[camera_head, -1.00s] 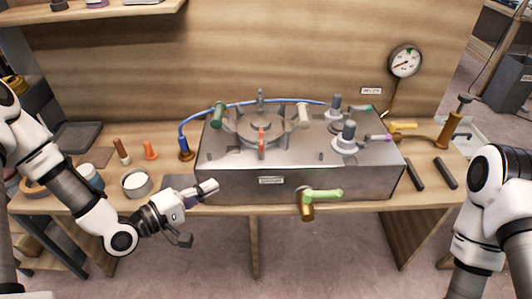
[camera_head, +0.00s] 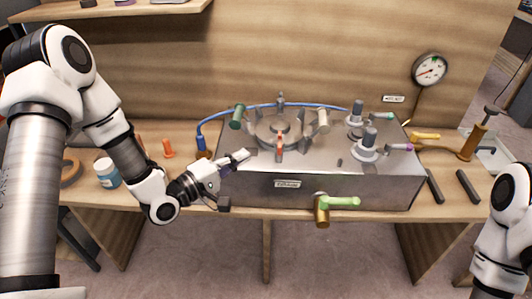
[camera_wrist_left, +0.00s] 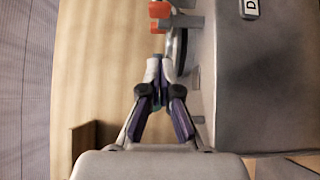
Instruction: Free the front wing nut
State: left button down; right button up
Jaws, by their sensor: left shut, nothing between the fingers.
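The front wing nut (camera_head: 280,147) is orange and stands at the front edge of the round hatch (camera_head: 262,136) on top of the grey metal box (camera_head: 350,190). My left gripper (camera_head: 240,157) is shut and empty, at the box's front left corner, left of the orange nut and apart from it. In the left wrist view the shut fingertips (camera_wrist_left: 160,62) point toward an orange part (camera_wrist_left: 160,12), apparently the nut, with a gap between. A green wing nut (camera_head: 238,117) and a beige one (camera_head: 321,121) sit on the hatch's other sides. My right gripper is out of view.
Two grey fittings (camera_head: 368,146) stand on the box's right. A brass valve with a green handle (camera_head: 341,202) sticks out of the front. A blue hose (camera_head: 222,116) runs behind the hatch. A loose orange piece (camera_head: 168,148) and a blue-labelled jar (camera_head: 107,173) stand on the bench at left.

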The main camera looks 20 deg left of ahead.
aim_at(277, 146)
pick_arm(q)
jog(key=x, duration=0.3)
jog(key=shift+w+d, duration=0.25)
jog(key=shift+d, duration=0.1)
jog(key=shift+w+d+p, duration=0.15)
jog(key=shift+d+p, duration=0.05)
jog(key=shift+d, duration=0.4)
jog(key=shift+w+d+p, duration=0.15)
jog(key=shift+d+p, duration=0.05)
jog(key=shift+d, duration=0.85)
jog(key=shift+w+a, duration=0.1)
